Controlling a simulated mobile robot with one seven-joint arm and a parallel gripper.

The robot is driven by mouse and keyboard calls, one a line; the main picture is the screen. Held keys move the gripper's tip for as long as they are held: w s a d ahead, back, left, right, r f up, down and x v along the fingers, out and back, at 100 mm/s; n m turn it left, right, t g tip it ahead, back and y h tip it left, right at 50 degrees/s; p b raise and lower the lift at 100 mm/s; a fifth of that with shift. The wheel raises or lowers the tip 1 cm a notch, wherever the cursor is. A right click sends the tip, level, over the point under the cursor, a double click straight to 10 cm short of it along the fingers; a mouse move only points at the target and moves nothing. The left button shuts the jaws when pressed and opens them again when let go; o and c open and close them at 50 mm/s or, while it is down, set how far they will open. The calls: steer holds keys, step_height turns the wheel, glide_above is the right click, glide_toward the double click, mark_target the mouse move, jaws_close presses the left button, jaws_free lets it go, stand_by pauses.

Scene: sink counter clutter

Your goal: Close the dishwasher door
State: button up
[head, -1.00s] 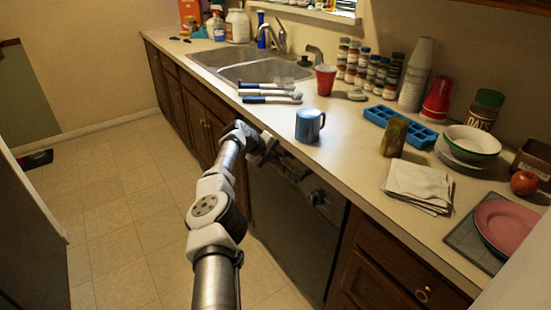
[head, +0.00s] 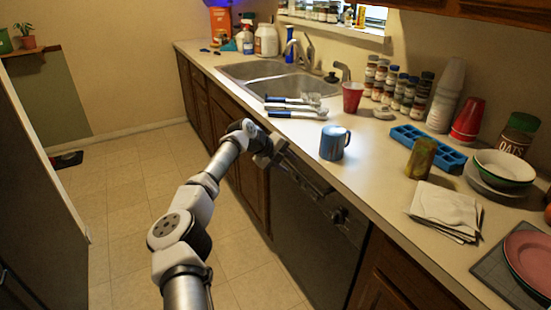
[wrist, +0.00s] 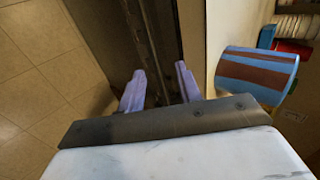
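The dishwasher door (head: 308,240) is a dark panel below the counter, standing upright and roughly in line with the wooden cabinet fronts. A control strip with a round knob (head: 338,215) runs along its top. I cannot tell whether a small gap is left at its top edge. My gripper (head: 276,156) is at the far upper corner of the door, just off the counter edge. In the wrist view, its two pale purple fingers (wrist: 160,87) are apart, with a dark upright strip beyond them. Contact with the door cannot be made out.
A blue mug (head: 333,143) stands near the counter edge, close to my gripper. Utensils (head: 295,106), a red cup (head: 352,97), a blue tray (head: 428,147) and folded cloths (head: 446,210) also lie on the counter. The tiled floor (head: 130,215) to the left is clear.

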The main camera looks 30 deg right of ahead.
steer(key=shift+a+f+b+v, duration=0.15)
steer(key=shift+b+v, duration=0.1)
steer(key=shift+v, duration=1.05)
steer(key=shift+a+f+b+v, duration=0.1)
steer(key=shift+b+v, duration=0.1)
steer(key=shift+v, duration=1.1)
steer(key=shift+w, duration=0.1)
